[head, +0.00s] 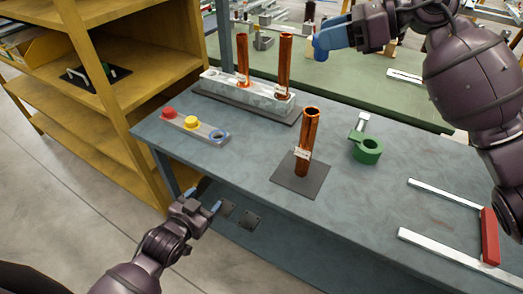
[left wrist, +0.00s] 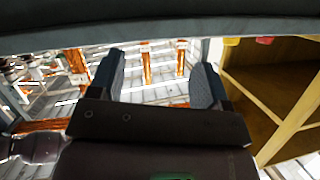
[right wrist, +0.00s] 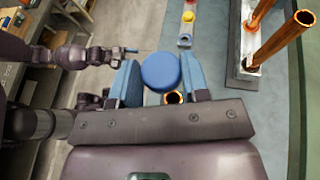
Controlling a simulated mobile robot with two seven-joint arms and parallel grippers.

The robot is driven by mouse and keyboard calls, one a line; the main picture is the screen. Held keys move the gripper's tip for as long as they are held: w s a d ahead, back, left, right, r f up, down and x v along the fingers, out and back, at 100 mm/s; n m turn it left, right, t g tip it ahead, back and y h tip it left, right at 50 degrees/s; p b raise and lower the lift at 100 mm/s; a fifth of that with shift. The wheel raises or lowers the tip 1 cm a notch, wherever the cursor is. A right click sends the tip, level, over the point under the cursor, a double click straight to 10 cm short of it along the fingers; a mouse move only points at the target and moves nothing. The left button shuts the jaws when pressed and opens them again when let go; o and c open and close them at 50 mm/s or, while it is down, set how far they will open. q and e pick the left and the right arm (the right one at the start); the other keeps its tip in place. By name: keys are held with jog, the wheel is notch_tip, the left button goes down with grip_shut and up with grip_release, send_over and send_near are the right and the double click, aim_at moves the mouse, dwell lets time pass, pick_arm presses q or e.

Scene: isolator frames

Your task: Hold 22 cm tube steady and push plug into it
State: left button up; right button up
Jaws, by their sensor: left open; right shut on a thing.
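A copper tube (head: 308,145) with a small white label stands upright on a dark square plate (head: 290,187) near the middle of the table. Its open top (right wrist: 174,97) shows in the right wrist view, partly hidden by my gripper. Two more copper tubes, one at the left (head: 243,60) and one at the right (head: 284,65), stand in a grey rack. I cannot read the lengths. My left gripper (head: 204,203) is open and empty by the table's front edge.
A plug holder (head: 207,131) carries a red plug (head: 168,112), a yellow plug (head: 191,122) and an empty blue-ringed place. A red-and-silver frame (head: 489,236) lies at the right. Wooden shelves (head: 150,55) stand at the left.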

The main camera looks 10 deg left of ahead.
pick_arm(q)
jog(key=w+d+r+m+h, duration=0.1)
jog(key=w+d+r+m, duration=0.1)
jog(key=w+r+m, duration=0.1)
jog(key=w+d+r+m+t+h, duration=0.1)
jog(key=w+d+r+m, duration=0.1)
jog(key=w, duration=0.1)
jog(key=w+d+r+m+h, duration=0.2)
jog(key=w+r+m, duration=0.1)
jog(key=shift+w+r+m+t, duration=0.3)
jog(key=shift+w+t, duration=0.1)
notch_tip(320, 180, up, 3)
jog(key=w+d+m+h, duration=0.3)
jog(key=m, duration=0.3)
jog(key=m+g+h, duration=0.7)
jog(key=m+g, duration=0.1)
jog(key=m, duration=2.2)
send_near(306, 144)
jog(key=a+f, duration=0.2)
jog(key=x, duration=1.2)
jog(key=shift+w+d, duration=0.15)
jog(key=shift+w, duration=0.35)
